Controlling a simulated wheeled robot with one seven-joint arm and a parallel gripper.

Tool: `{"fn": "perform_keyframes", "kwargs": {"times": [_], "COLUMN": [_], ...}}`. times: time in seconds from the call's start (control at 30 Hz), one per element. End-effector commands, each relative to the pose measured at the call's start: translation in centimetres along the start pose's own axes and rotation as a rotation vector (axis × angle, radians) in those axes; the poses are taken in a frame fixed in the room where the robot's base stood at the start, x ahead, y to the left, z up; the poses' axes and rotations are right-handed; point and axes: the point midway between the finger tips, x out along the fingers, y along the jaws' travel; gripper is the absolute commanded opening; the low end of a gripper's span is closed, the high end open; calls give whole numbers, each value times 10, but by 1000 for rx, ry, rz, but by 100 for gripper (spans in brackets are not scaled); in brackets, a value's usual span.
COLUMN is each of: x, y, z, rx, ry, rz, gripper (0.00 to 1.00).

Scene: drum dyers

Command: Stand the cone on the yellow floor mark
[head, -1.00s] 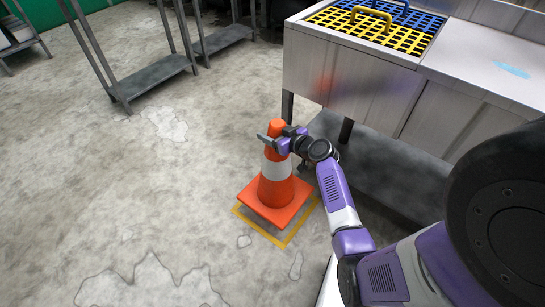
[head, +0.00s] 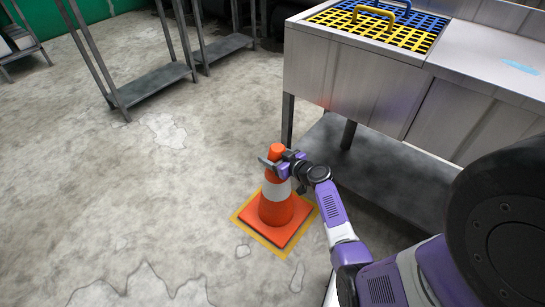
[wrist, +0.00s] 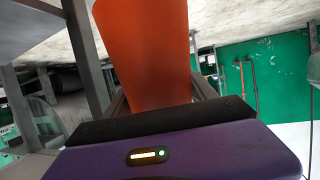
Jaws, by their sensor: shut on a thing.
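The orange cone (head: 275,211) with a white band stands upright, its square base over the yellow floor mark (head: 256,239). A yellow border shows along the left, front and right of the base; the back edge is mostly hidden by the cone. I cannot tell for sure whether the base touches the floor. My gripper (head: 276,164) is shut on the upper part of the cone, just above the white band. In the wrist view the orange cone (wrist: 145,50) fills the space between the fingers.
A metal sink bench (head: 350,75) with yellow and blue grates stands at the right, its lower shelf (head: 365,165) close to my arm. Grey metal racks (head: 150,85) stand at the back left. The floor at the left and front is clear.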

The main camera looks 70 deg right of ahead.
Motion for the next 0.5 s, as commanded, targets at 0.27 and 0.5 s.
{"fn": "perform_keyframes", "kwargs": {"times": [0.27,0.5], "x": [1,0], "y": [0,0], "z": [-1,2], "rx": [-1,0], "ry": [5,0], "rz": [1,0], "gripper": [0,87]}}
